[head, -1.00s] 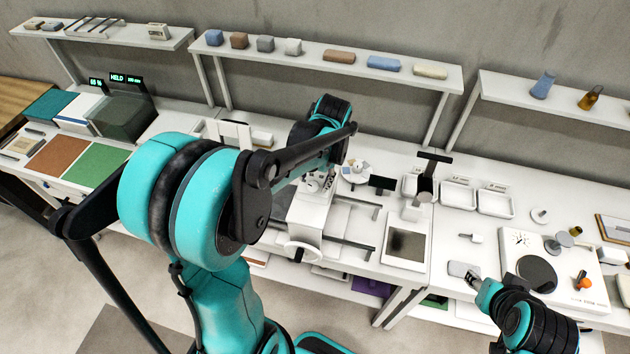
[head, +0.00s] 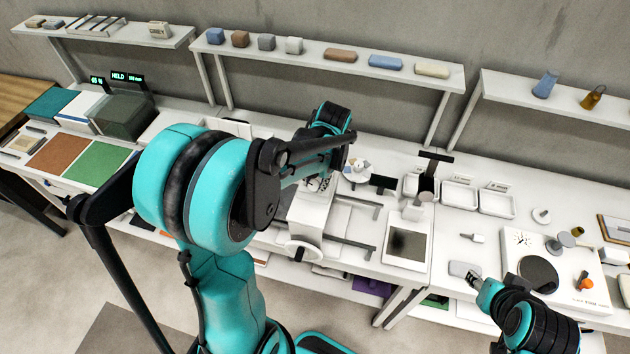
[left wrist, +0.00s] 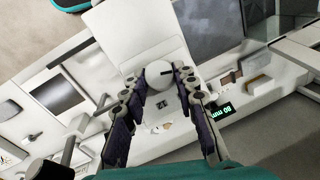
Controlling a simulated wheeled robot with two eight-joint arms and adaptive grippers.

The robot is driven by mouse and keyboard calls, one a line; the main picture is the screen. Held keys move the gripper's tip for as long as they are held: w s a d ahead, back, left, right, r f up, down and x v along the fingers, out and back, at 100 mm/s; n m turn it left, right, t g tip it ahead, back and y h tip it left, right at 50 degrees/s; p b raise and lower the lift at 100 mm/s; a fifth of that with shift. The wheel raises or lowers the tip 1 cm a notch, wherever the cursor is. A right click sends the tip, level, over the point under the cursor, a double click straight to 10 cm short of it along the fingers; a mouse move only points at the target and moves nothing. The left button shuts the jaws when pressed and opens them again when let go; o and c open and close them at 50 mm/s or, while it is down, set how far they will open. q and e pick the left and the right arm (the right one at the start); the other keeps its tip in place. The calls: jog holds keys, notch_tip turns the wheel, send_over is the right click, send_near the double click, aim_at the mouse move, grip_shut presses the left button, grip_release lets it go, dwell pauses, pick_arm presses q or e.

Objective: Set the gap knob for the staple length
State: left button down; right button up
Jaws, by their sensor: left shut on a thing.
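The gap knob (left wrist: 159,72) is a round white knob with a dark pointer line, on a white machine housing (left wrist: 130,35) in the left wrist view. My left gripper (left wrist: 160,84) has its two fingers on either side of the knob and is shut on it. In the head view, my left gripper (head: 318,182) is at the top of the white machine (head: 312,212), with the knob mostly hidden by the arm. A small green display (left wrist: 228,111) beside the knob reads about 80 mm. My right gripper (head: 474,282) is low at the right; its jaw state is unclear.
Green displays at the back left (head: 122,79) include the word HELD. A small grey plate (head: 463,269) lies by my right gripper. White trays (head: 497,204) stand right of the machine. A wall shelf (head: 325,63) holds several coloured blocks.

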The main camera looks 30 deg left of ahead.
pick_arm(q)
jog(key=m+y+b, duration=0.2)
jog(key=m+b, duration=0.1)
jog(key=shift+d+f+m+y, duration=0.25)
jog(key=shift+d+m+y, duration=0.05)
jog(key=shift+m+y, duration=0.1)
jog(key=m+t+y+b, duration=0.1)
jog(key=m, duration=0.1)
jog(key=m+y+b, duration=0.1)
jog(key=m, duration=0.1)
jog(key=shift+s+d+t+y+b, duration=0.2)
jog(key=shift+t+y+b, duration=0.1)
jog(key=shift+t+b, duration=0.1)
dwell(0.3)
jog(key=c, duration=1.2)
grip_release()
jog(key=shift+r, duration=0.1)
jog(key=v, duration=1.2)
jog(key=shift+s, duration=0.1)
